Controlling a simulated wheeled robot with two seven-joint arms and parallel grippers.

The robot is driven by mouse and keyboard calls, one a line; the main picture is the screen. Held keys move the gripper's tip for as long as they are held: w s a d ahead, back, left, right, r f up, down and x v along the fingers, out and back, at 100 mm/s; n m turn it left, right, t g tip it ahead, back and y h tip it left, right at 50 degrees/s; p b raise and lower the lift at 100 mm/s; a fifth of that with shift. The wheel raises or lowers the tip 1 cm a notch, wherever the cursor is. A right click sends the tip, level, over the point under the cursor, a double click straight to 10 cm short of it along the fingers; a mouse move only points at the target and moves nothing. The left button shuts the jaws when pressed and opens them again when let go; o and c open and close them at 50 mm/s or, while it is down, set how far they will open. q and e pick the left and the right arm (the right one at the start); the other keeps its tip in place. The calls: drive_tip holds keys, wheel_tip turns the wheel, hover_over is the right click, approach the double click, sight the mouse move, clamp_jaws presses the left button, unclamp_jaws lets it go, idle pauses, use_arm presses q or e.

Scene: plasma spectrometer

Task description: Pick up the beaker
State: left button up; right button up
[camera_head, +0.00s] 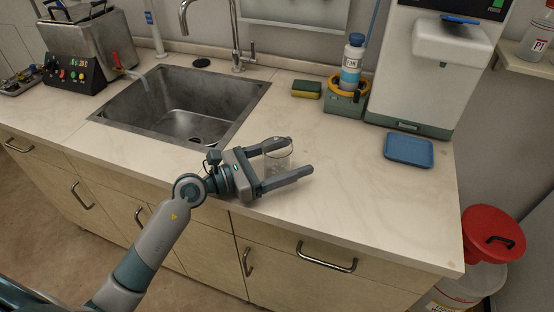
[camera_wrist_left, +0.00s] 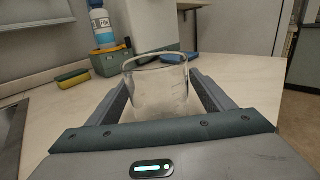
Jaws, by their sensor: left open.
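A clear glass beaker (camera_head: 278,157) stands upright on the counter (camera_head: 350,200) near its front edge, right of the sink. My left gripper (camera_head: 293,158) is open, with one finger on each side of the beaker. In the left wrist view the beaker (camera_wrist_left: 160,88) stands between the two fingers (camera_wrist_left: 162,92), with a visible gap on each side. Its lower part is partly hidden in the head view by the near finger. My right gripper is not in view.
A sink (camera_head: 180,105) with a tap lies to the left. A sponge (camera_head: 306,89), a blue bottle (camera_head: 352,65) on a green stand (camera_head: 345,100), a white machine (camera_head: 430,70) and a blue tray (camera_head: 409,149) stand behind and right. The counter's right front is clear.

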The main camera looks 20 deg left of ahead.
use_arm(q)
drive_tip(key=shift+w+d, duration=0.2)
drive_tip(key=shift+w, duration=0.05)
drive_tip(key=shift+c, duration=0.6)
drive_tip(key=c, duration=1.1)
drive_tip(key=shift+o, duration=0.2)
drive_tip(key=shift+r, duration=0.1)
